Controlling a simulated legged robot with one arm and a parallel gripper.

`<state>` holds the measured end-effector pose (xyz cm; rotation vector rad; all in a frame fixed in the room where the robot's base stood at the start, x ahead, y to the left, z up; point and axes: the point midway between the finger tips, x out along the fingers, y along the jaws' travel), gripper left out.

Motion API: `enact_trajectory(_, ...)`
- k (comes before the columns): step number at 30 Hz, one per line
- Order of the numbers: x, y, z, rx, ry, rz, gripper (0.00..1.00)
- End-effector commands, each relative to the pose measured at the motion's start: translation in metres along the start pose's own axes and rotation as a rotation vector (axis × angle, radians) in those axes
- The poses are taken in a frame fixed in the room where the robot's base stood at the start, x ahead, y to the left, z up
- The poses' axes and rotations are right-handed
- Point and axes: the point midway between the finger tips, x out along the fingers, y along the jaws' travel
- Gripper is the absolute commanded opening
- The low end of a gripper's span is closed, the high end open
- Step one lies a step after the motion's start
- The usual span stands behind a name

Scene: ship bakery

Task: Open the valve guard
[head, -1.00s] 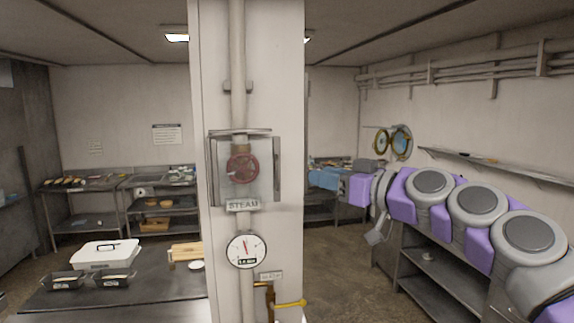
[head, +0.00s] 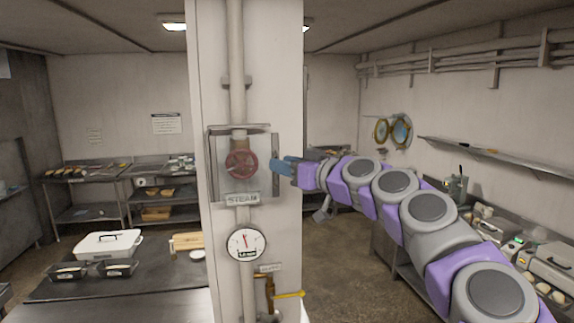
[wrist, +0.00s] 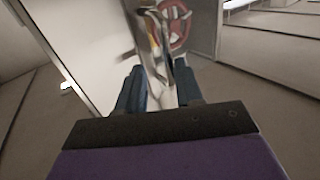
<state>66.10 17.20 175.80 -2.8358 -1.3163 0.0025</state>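The valve guard (head: 259,186) is a clear panel in a grey metal frame on the white column. It appears closed over a red valve wheel (head: 241,165). A STEAM label (head: 241,199) sits below it. My gripper (head: 275,166) points left at the guard's right edge; touching cannot be told. In the wrist view the two blue fingers of my gripper (wrist: 160,86) are apart, with a pale shape of the scene showing between them. The red wheel (wrist: 179,28) is ahead, slightly right of centre. Whether the guard's edge lies between the fingers is unclear.
A pressure gauge (head: 246,243) and a yellow lever (head: 288,295) are below the guard on the column. The floor (head: 335,270) right of the column is open.

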Motion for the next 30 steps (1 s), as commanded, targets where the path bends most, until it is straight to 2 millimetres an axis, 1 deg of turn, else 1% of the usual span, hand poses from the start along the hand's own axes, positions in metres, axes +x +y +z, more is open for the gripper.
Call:
enact_trajectory(2, 0.0020, -0.0019, 0.0007, -0.001, -0.002, -0.001, 0.35)
enact_trajectory(6, 0.0046, -0.0043, 0.0013, -0.002, -0.004, -0.002, 0.21)
enact_trajectory(13, 0.0000, -0.0009, -0.0002, 0.000, 0.000, -0.002, 0.00)
enact_trajectory(30, -0.0053, 0.0038, -0.0021, 0.001, 0.005, 0.003, 0.00)
